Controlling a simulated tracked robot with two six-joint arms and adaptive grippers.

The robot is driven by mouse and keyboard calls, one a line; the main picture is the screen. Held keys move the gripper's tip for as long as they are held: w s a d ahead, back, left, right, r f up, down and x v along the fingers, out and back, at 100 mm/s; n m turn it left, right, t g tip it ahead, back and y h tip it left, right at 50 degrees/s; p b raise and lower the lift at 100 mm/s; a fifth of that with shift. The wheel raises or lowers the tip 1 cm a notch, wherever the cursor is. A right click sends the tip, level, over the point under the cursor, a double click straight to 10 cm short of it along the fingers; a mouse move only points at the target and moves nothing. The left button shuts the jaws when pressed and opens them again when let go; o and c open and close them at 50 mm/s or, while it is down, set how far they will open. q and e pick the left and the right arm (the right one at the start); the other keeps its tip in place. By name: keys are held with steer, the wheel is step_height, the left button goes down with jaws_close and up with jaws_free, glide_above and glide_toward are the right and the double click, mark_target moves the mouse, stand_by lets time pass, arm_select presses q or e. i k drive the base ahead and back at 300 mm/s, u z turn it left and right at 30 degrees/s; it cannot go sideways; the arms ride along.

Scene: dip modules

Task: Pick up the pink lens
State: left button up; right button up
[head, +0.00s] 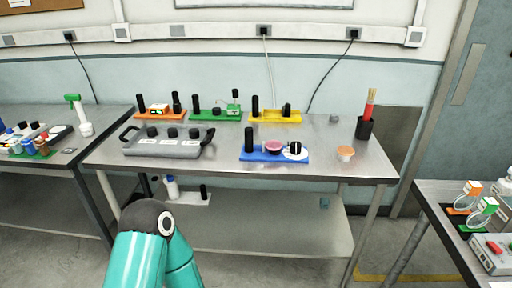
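A small pink disc, likely the pink lens (274,145), sits on the blue base (258,156) at the front middle of the centre table. A black upright cylinder stands to its left on the same base. A white round piece with a black part (293,149) is to its right. Neither gripper shows in the view. Only a teal arm link of mine rises at the bottom left of centre, well in front of the table.
Orange (160,113), green (229,115) and yellow (289,117) bases with black parts stand along the back. A grey tray (168,147) is at left. An orange-topped cup (345,153) and a black holder (364,128) are at right.

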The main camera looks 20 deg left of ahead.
mark_target(271, 145)
steer(key=u, duration=0.9)
steer(key=i, duration=1)
steer(key=u, duration=0.05)
